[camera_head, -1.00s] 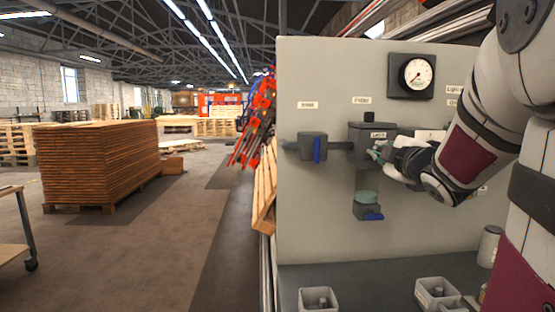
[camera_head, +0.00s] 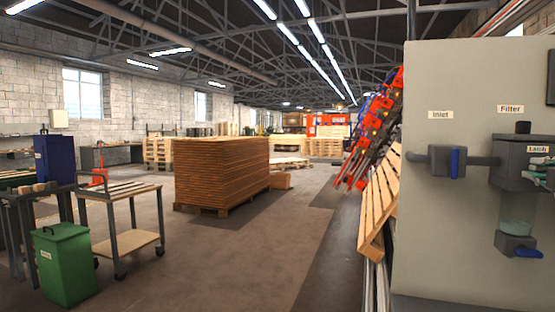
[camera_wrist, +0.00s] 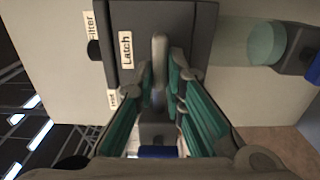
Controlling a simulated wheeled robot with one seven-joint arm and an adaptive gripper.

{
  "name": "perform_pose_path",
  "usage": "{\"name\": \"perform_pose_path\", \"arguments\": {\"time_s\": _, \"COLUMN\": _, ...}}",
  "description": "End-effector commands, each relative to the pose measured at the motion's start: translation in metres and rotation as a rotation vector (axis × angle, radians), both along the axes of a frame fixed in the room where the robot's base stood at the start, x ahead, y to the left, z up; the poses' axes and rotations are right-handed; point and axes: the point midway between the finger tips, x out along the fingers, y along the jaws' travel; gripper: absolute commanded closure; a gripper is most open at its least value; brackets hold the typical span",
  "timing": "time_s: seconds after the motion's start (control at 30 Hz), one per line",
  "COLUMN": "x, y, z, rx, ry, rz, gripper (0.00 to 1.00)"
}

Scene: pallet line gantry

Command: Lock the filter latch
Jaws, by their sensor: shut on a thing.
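The filter housing (camera_wrist: 192,30) is a dark grey block with a "Latch" label (camera_wrist: 125,50). It also shows at the right edge of the head view (camera_head: 510,171), under the "Filter" sign. The latch (camera_wrist: 160,50) is a grey lever standing out from the housing's face. My gripper (camera_wrist: 160,86) has its teal-padded fingers on both sides of the lever and is shut on it. In the head view only a small part of my gripper shows at the right edge, and the latch cannot be made out there.
The inlet valve (camera_head: 440,160) with a blue handle sits left of the housing. Below the housing hang a clear greenish bowl (camera_head: 515,213) and a drain valve with a blue handle (camera_head: 528,253). A cart (camera_head: 125,220), a green bin (camera_head: 64,265) and stacked boards (camera_head: 222,172) stand left; floor between is open.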

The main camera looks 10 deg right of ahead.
Motion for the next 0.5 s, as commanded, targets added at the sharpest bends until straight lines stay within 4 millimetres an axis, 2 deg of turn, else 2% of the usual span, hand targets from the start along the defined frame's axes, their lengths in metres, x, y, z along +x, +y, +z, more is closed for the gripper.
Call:
{"name": "perform_pose_path", "arguments": {"time_s": 0.1, "x": 0.0008, "y": 0.0007, "z": -0.0007, "rx": -0.001, "ry": 0.003, "rz": 0.003, "gripper": 1.0}}
{"name": "perform_pose_path", "arguments": {"time_s": 0.13, "x": 0.0008, "y": 0.0008, "z": -0.0007, "rx": -0.001, "ry": 0.003, "rz": 0.003, "gripper": 0.84}}
{"name": "perform_pose_path", "arguments": {"time_s": 0.2, "x": 0.0008, "y": 0.0007, "z": -0.0007, "rx": -0.002, "ry": 0.002, "rz": 0.002, "gripper": 0.69}}
{"name": "perform_pose_path", "arguments": {"time_s": 0.5, "x": 0.0, "y": 0.0005, "z": -0.0003, "rx": 0.0, "ry": 0.001, "rz": 0.001, "gripper": 0.69}}
